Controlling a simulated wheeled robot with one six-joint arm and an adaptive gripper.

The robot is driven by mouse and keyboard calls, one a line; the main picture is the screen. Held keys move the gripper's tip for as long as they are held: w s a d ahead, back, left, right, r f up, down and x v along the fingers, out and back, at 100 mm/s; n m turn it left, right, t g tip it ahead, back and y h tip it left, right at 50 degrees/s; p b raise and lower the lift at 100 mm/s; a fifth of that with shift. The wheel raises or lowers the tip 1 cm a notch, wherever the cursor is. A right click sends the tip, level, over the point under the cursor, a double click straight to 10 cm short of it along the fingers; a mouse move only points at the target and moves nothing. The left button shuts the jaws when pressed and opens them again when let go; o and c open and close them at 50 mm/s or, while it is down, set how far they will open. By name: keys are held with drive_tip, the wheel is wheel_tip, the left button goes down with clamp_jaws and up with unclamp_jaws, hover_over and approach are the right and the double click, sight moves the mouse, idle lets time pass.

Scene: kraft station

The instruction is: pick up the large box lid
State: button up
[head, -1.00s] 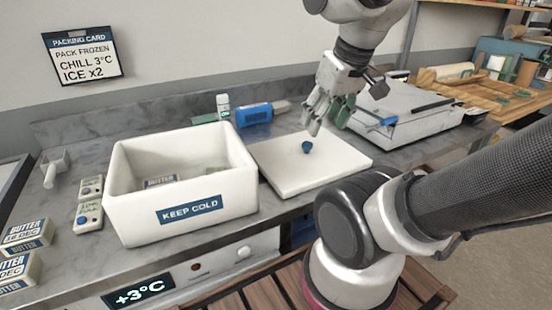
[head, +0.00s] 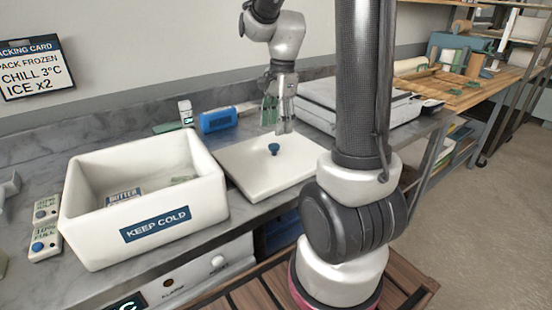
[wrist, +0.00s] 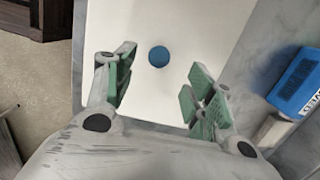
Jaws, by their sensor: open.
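The large box lid (head: 250,170) is a flat white slab with a blue knob (head: 274,148) near its middle. It lies on the grey counter just right of the white box. My gripper (head: 274,128) is above the lid, pointing down, with its fingers apart and nothing between them. In the wrist view the lid (wrist: 135,100) fills the middle, and the round blue knob (wrist: 158,56) shows ahead of the open green-padded fingers (wrist: 160,90), roughly in line with the gap. The height between fingertips and knob is hard to tell.
The open white "KEEP COLD" box (head: 155,224) holds butter packs (head: 124,196). A blue item (head: 217,121) lies behind the lid. A grey flat-topped unit (head: 345,112) stands right of the gripper. Two small labelled packs (head: 45,245) sit left of the box.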

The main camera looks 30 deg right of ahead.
sight(274, 145)
drive_tip(key=f, duration=0.5)
drive_tip(key=a+f, duration=0.1)
drive_tip(key=f, duration=0.1)
drive_tip(key=shift+f, duration=0.3)
drive_tip(key=shift+s, duration=0.1)
drive_tip(key=c, duration=1.2)
